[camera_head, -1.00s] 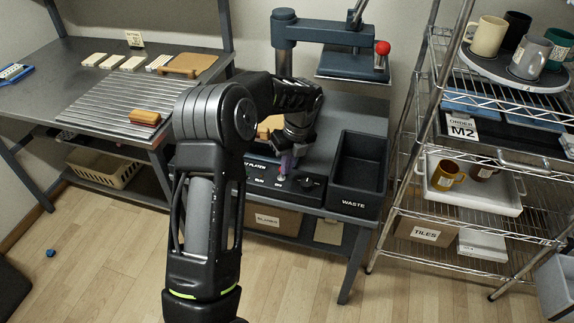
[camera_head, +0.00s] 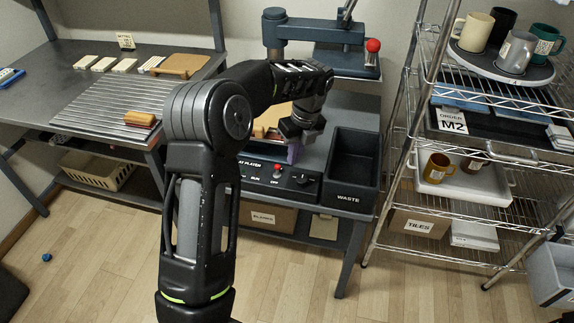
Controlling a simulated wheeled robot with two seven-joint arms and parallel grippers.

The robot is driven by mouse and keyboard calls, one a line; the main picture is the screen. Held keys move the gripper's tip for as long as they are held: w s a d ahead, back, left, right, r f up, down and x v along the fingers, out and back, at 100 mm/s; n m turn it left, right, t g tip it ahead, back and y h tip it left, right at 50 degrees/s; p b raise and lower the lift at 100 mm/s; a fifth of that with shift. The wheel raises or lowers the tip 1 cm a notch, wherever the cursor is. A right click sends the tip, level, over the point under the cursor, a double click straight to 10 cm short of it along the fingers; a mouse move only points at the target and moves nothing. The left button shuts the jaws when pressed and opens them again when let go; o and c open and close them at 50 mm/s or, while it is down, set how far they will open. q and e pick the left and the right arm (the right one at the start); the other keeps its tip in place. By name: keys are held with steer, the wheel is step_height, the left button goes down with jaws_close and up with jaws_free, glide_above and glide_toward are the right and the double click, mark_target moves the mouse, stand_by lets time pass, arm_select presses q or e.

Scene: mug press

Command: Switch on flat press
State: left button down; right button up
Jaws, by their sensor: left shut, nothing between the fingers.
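The flat press has a black control panel (camera_head: 262,181) on its front, with lettering ending in "PLATEN" and the marks "RUN" and "OFF". A small switch with a red tip (camera_head: 277,169) stands on the panel just above the "OFF" mark; its exact tilt is hard to tell. A dark knob (camera_head: 302,179) sits to its right. My left gripper (camera_head: 294,153) is shut and empty, just behind and above the switch, apart from it in the picture. My left arm hides much of the press and the panel's left end. My right gripper is not in view.
A black waste bin (camera_head: 354,166) stands right of the panel. A press arm with a red ball knob (camera_head: 373,45) overhangs the back. A wire shelf (camera_head: 470,213) with mugs stands at right.

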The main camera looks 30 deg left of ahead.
arm_select(q)
steer(key=r, duration=0.5)
steer(key=shift+w+d, duration=0.25)
steer(key=shift+w, duration=0.15)
steer(key=shift+f, duration=0.1)
